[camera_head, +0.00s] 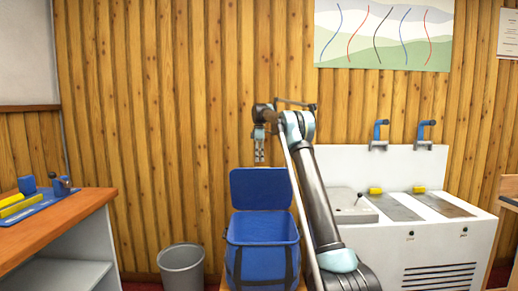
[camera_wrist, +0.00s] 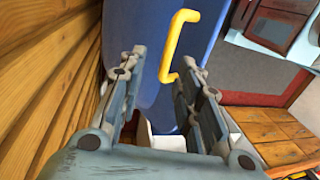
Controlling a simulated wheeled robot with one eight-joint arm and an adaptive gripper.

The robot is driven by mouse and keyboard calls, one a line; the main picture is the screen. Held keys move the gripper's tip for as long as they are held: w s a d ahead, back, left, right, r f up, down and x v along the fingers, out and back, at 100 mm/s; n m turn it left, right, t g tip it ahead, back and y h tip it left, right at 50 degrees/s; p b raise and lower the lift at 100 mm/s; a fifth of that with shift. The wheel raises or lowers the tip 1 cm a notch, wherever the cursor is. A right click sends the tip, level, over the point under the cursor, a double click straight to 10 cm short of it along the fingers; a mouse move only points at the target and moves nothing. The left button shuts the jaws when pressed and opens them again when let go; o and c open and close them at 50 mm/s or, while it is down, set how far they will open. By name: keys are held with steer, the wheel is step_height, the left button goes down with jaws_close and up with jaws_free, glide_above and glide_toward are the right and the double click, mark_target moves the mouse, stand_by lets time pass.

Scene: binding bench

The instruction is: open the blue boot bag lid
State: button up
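The blue boot bag (camera_head: 262,262) stands in front of the wood wall. Its lid (camera_head: 262,188) stands raised at the back, and the bag's mouth is open to view. My gripper (camera_head: 260,158) hangs fingers-down just above the lid's top edge. In the wrist view, my gripper (camera_wrist: 165,62) has its fingers apart with a gap between them. A yellow handle (camera_wrist: 174,40) on a blue panel (camera_wrist: 205,35) shows just beyond the fingertips, with its lower end close to the right finger. Contact cannot be told. The handle is hidden in the head view.
A grey bin (camera_head: 181,270) stands left of the bag. A wooden bench (camera_head: 60,225) with a blue tool is at far left. A white sink unit (camera_head: 440,250) stands to the right, behind my arm. The slatted wall (camera_head: 150,130) is close behind.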

steer(key=v, duration=0.8)
steer(key=shift+w+r, duration=0.1)
steer(key=shift+c, duration=0.5)
